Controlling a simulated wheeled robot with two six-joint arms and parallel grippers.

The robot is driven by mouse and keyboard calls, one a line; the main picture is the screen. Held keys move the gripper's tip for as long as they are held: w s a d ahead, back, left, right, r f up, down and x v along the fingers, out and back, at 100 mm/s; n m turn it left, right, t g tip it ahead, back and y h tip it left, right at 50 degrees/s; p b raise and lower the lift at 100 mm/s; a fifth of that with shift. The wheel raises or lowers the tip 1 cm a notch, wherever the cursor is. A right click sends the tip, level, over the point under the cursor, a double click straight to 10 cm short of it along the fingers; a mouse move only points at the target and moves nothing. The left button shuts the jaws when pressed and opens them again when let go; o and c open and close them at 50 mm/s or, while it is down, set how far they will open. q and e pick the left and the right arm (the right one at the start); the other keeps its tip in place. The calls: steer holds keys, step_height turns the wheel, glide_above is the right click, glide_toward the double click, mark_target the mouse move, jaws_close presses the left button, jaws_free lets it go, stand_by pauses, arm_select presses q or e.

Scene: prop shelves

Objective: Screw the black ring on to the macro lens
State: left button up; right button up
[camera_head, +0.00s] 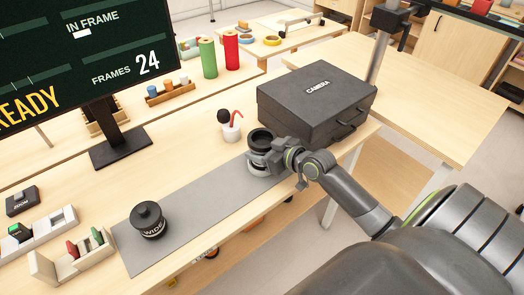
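A dark, round, open-topped piece (260,136) stands at the far right end of the grey mat (205,212), beside the camera case. It could be the black ring, the macro lens or both together; no label on it shows. My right gripper (262,159) reaches in from the right and is at this piece, with its grey fingers just below the dark rim. The fingers overlap the piece, so I cannot tell whether they press on it. A black lens marked WIDE (149,221) stands upright at the mat's near left end. My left gripper is not in view.
A large black CAMERA case (316,103) stands close behind my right gripper. A white cup (231,131) with red and black tools is to its left. A monitor (75,55) and small trays (70,258) are at left. The mat's middle is clear.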

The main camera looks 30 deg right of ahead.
step_height(320, 180, up, 10)
steer(key=shift+p, duration=0.4)
steer(key=o, duration=0.7)
steer(key=c, duration=1.1)
steer(key=s+a+n+g+y, duration=0.1)
steer(key=s+a+n+y, duration=0.1)
steer(key=s+a, duration=0.2)
steer(key=s+a+r+n+g+y, duration=0.1)
steer(key=s+a+n+g+y, duration=0.1)
steer(key=s+a+n+y, duration=0.1)
steer(key=s+a+n+g+y, duration=0.2)
steer(key=s+a, duration=0.3)
steer(key=a, duration=0.1)
steer(key=shift+s+a+r+n+y, duration=0.1)
steer(key=shift+a+r+n+y, duration=0.05)
steer(key=shift+r+n+y, duration=0.2)
steer(key=shift+f, duration=0.1)
